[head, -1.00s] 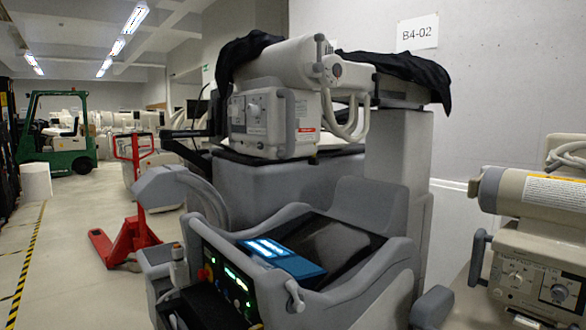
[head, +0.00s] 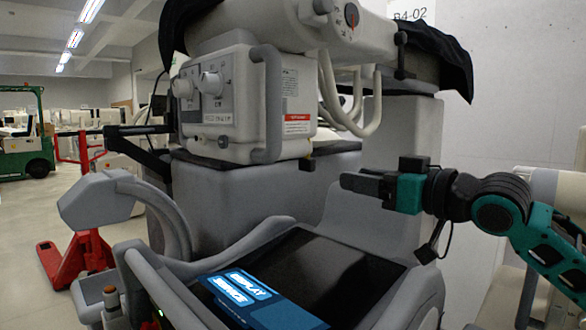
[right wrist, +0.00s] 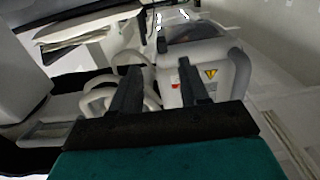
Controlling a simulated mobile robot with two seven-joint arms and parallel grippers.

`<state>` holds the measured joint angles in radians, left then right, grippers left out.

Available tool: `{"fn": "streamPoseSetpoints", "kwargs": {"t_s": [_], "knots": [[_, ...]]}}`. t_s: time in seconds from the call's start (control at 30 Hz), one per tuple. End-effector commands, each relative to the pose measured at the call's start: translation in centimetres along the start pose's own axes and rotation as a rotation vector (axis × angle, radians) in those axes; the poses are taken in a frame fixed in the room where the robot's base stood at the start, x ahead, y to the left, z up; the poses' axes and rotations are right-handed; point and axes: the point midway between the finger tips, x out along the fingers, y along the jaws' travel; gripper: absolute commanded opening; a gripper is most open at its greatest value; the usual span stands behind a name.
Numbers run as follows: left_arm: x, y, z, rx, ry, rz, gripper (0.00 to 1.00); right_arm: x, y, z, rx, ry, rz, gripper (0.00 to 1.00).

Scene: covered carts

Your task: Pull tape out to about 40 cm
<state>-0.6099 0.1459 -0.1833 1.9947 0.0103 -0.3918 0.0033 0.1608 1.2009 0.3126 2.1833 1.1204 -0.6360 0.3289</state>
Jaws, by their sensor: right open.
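The tape is not clearly visible in either view. A small dark tab with a yellowish edge (head: 306,163) sits under the lower right edge of the grey-white control box (head: 222,100); I cannot tell whether it is the tape's end. My right gripper (head: 344,182) reaches in from the right, a little right of and below that tab, apart from the box. In the right wrist view its two dark fingers (right wrist: 161,78) are spread with nothing held between them. Ahead of them stands a pale housing (right wrist: 200,55) with red and yellow warning labels. My left gripper is not in view.
A grey cart with a dark screen (head: 325,268) and a lit blue panel (head: 238,287) stands below the gripper. Pale looped cables (head: 345,105) hang beside the box. A black cover (head: 448,68) drapes the top. A red pallet jack (head: 75,262) stands left.

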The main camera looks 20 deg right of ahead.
Motion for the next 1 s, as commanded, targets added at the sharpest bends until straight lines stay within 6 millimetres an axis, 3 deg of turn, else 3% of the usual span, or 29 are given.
{"fn": "streamPoseSetpoints", "kwargs": {"t_s": [0.17, 0.43, 1.0], "knots": [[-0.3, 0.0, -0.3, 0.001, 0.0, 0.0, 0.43, 0.4, 0.0, -0.4, 0.001, 0.003, -0.001, 0.45], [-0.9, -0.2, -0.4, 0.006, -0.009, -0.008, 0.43, 2.7, -0.1, -0.6, -0.001, 0.005, -0.002, 0.45], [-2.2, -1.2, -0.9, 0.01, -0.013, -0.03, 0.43, 10.8, -0.1, -0.4, 0.002, 0.003, -0.003, 0.45]]}}
